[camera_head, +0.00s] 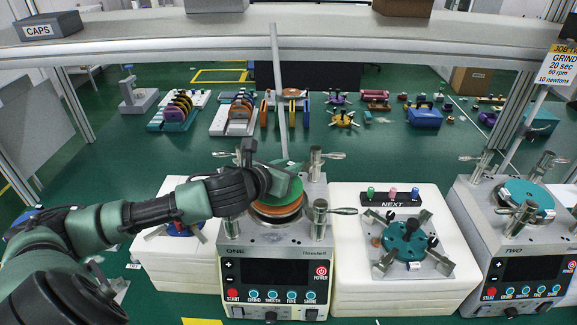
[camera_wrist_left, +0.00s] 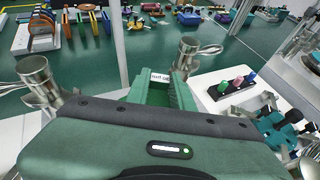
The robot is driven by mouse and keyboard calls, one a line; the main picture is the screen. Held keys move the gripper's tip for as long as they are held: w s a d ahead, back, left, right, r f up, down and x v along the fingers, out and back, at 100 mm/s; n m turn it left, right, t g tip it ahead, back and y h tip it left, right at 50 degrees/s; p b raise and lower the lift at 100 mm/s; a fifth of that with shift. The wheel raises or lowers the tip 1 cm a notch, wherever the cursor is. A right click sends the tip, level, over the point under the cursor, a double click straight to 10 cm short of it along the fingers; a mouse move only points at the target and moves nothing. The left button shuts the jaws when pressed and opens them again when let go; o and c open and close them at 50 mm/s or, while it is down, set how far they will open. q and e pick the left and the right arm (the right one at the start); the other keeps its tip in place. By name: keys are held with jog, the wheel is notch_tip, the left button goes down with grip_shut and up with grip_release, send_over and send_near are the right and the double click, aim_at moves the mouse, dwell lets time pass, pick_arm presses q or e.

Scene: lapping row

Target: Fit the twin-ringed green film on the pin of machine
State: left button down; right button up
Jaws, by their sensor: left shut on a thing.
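Machine ONE (camera_head: 275,268) stands in the middle of the head view, with a round stack on its top. A green disc (camera_head: 291,193), which looks like the green film, lies at or just above an orange-brown disc (camera_head: 277,211) there. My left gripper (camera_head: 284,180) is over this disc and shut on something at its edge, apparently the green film. I cannot tell whether the film touches the stack. Its ring marks and the machine's pin are hidden by the gripper. In the left wrist view, my gripper's body hides most of the machine top. My right gripper is not in view.
Upright metal posts (camera_head: 320,219) with side levers stand around the stack. A white block with a NEXT rack (camera_head: 391,206) and a teal fixture (camera_head: 405,239) is to the right. Machine TWO (camera_head: 526,263) stands further right. A shelf (camera_head: 300,27) crosses above.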

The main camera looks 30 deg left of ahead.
pick_arm(q)
jog(key=shift+p, duration=0.3)
jog(key=shift+f+b, duration=0.65)
jog(key=shift+f, duration=0.5)
jog(key=c, duration=1.1)
grip_release()
jog(key=shift+c, duration=0.2)
notch_tip(320, 180, up, 20)
jog(key=shift+p, duration=0.45)
jog(key=shift+r, duration=0.1)
